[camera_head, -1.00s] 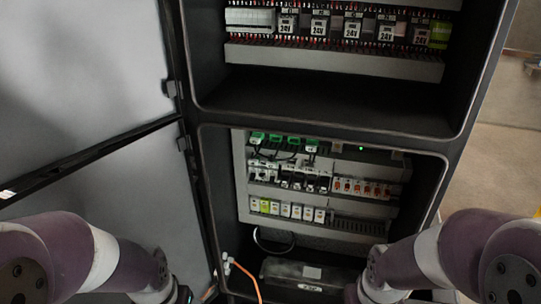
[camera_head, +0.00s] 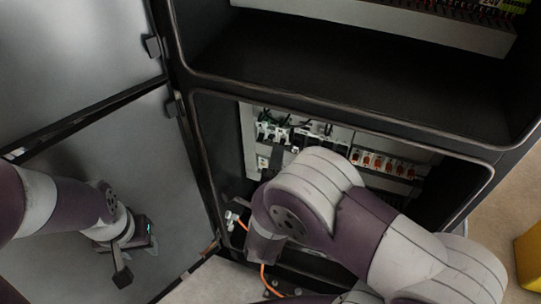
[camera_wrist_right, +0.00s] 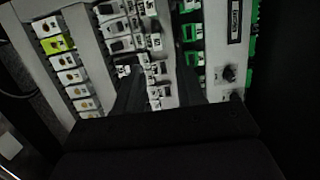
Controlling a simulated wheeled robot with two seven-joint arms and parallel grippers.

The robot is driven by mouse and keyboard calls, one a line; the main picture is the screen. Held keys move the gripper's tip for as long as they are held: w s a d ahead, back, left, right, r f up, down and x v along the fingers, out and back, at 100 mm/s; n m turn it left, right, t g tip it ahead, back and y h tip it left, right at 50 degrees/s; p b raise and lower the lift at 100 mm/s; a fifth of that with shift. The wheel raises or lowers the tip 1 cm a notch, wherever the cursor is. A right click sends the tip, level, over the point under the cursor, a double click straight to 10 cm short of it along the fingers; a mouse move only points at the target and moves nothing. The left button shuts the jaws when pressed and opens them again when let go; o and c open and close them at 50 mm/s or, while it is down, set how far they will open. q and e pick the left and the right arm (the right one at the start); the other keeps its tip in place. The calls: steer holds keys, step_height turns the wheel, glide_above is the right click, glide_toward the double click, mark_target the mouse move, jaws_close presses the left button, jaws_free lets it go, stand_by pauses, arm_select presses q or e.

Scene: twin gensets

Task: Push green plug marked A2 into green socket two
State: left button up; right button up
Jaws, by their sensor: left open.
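Several green connector pieces in white housings (camera_wrist_right: 190,32) form a column right of centre in the right wrist view. Another green row (camera_wrist_right: 250,55) lies further right. I cannot read A2 or a socket number on any, so plug and socket cannot be told apart. My right gripper (camera_wrist_right: 158,88) reaches into the lower cabinet bay, its two dark fingers apart over white breakers, with nothing visible between them. In the head view my right arm hides much of the panel. My left gripper (camera_head: 136,258) is open and empty in front of the lower door, away from the panel.
The lower cabinet door (camera_head: 75,170) stands open at the left. Orange-handled breakers (camera_head: 385,163) sit on the panel right of my arm. An orange cable (camera_head: 240,224) hangs near the bay's lower left. A yellow object (camera_head: 530,258) stands on the floor at right.

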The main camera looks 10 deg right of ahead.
mark_target(282, 132)
steer(key=b+x, duration=0.1)
steer(key=x, duration=0.3)
steer(key=b+x, duration=0.1)
steer(key=x, duration=0.3)
steer(key=shift+w+d+f+b, duration=0.15)
steer(key=shift+w+f+b, duration=0.1)
steer(key=shift+w+b, duration=0.1)
steer(key=shift+w+d, duration=0.25)
steer(key=shift+w, duration=0.4)
steer(key=shift+s, duration=0.1)
steer(key=shift+b, duration=0.35)
